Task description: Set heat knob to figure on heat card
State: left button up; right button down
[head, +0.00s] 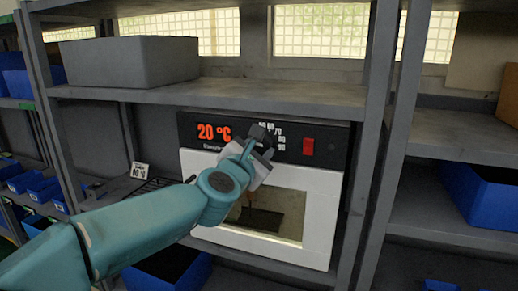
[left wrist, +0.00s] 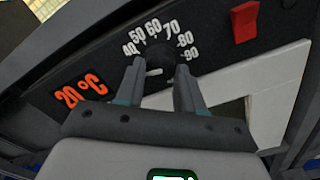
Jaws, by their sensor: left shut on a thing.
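The heat knob (left wrist: 155,58) is a dark knob on the black panel of a white oven (head: 318,215). My left gripper (head: 262,140) is at the panel; in the left wrist view its two fingers (left wrist: 160,68) are shut on the knob, one on each side. A short white mark shows between the fingers. Figures from 40 to 90 arc around the knob. Which figure the knob points at cannot be told. The oven's red display (head: 214,132) reads 20 °C. The small white heat card (head: 139,171) stands left of the oven; its figure is too small to read surely.
A red switch (head: 308,146) sits right of the knob. A shelf board (head: 240,94) runs above the oven, with a grey bin (head: 130,62) on it. Shelf posts stand on both sides. A dark wire rack (head: 150,186) lies left of the oven.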

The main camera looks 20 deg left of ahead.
pick_arm(q)
jog(key=m, duration=0.3)
jog(key=shift+m+p, duration=0.3)
jog(key=shift+p, duration=0.05)
jog(key=m+p, duration=0.1)
jog(key=m, duration=0.2)
jog(key=shift+r+m, duration=0.1)
jog(key=shift+m, duration=0.2)
jog(key=m+p, duration=0.1)
jog(key=m, duration=0.2)
jog(key=shift+m, duration=0.4)
jog(key=m+p, duration=0.1)
jog(key=m, duration=0.3)
jog(key=shift+r+p, duration=0.1)
jog(key=shift+p, duration=0.2)
jog(key=m+p, duration=0.2)
jog(key=m, duration=0.3)
jog(key=m+p, duration=0.1)
jog(key=m, duration=0.2)
jog(key=shift+m, duration=0.3)
jog(key=m+p, duration=0.1)
jog(key=m, duration=0.2)
jog(key=shift+d+m+p, duration=0.1)
jog(key=shift+m+p, duration=0.7)
jog(key=shift+m, duration=1.1)
